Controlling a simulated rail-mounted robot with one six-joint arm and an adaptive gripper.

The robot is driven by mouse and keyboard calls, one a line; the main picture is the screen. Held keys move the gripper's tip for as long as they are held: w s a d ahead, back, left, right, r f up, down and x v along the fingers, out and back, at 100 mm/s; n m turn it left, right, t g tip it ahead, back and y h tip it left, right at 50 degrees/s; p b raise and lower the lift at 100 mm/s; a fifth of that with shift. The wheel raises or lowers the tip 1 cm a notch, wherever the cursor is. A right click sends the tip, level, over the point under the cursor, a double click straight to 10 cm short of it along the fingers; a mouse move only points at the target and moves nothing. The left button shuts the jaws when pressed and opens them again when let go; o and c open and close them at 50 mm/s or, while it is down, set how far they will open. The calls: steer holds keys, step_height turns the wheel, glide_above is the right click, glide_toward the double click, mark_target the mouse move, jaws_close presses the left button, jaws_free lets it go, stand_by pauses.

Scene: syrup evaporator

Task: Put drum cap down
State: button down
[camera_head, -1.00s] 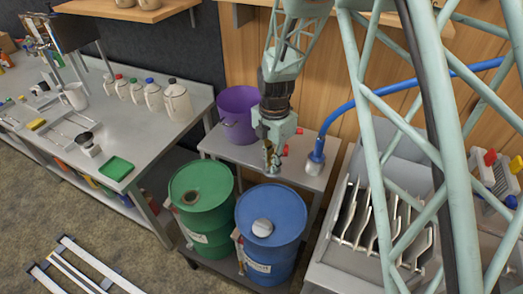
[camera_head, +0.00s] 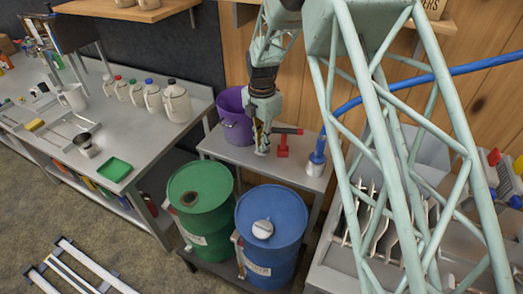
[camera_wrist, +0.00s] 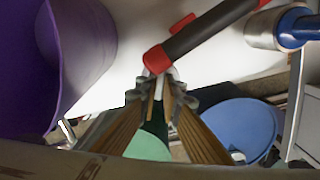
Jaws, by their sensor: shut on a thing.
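My gripper (camera_head: 262,148) hangs above the small metal table, between the purple bucket and the red-and-black tool. It also shows in the wrist view (camera_wrist: 162,92), with its fingers closed on a small pale piece (camera_wrist: 172,74), which looks like the drum cap and is mostly hidden by the fingertips. I cannot tell whether the piece touches the table. The green drum (camera_head: 203,225) has a dark open hole in its lid. The blue drum (camera_head: 270,250) has a pale round cap on its lid.
The purple bucket (camera_head: 233,112) stands close left of my gripper. The red-and-black tool (camera_head: 283,147) lies close right. A blue hose (camera_head: 345,108) ends in a metal-and-white fitting (camera_head: 316,163) at the table's right. The table's front strip (camera_head: 222,148) is clear.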

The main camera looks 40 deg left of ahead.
steer(key=shift+a, duration=0.1)
stand_by(0.3)
steer(key=shift+w+a, duration=0.2)
steer(key=shift+f+b, duration=0.6)
steer(key=shift+f, duration=1.2)
steer(key=shift+f, duration=0.1)
steer(key=c, duration=2.8)
jaws_free()
step_height(320, 180, up, 12)
steer(key=shift+r+p, duration=0.1)
steer(key=shift+p, duration=1.1)
